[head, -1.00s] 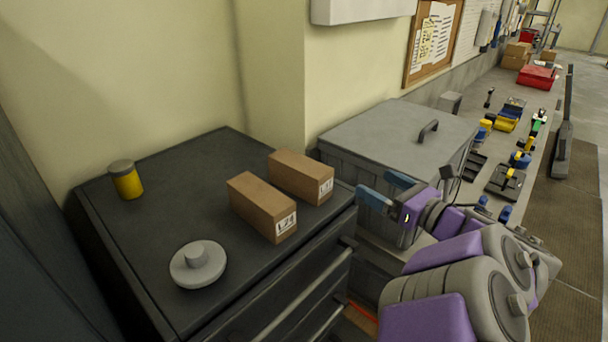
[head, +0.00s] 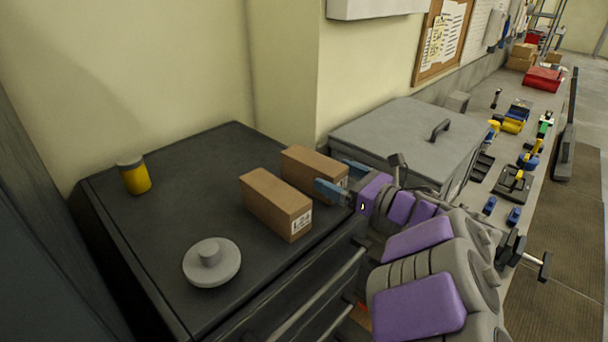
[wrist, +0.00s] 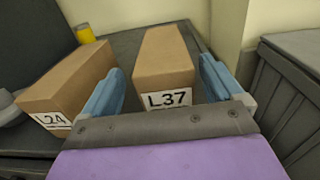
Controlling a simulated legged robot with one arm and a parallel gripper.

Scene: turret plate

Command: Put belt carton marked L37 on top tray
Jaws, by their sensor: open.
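The carton marked L37 (wrist: 164,62) lies on the black cabinet top, its label facing my gripper (wrist: 166,88) in the wrist view. The blue fingers are open, one on each side of its near end, with a gap visible on the right. In the head view the L37 carton (head: 309,164) is partly hidden behind my gripper (head: 340,178). The carton marked L24 (head: 276,204) lies beside it on the left; it also shows in the wrist view (wrist: 66,88), close to the left finger. I cannot make out a top tray for certain.
A yellow jar (head: 135,177) and a round grey knobbed disc (head: 212,262) stand on the black cabinet top (head: 190,175). A grey lidded bin (head: 400,135) stands to the right. The bench (head: 560,100) beyond holds tools and a red box.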

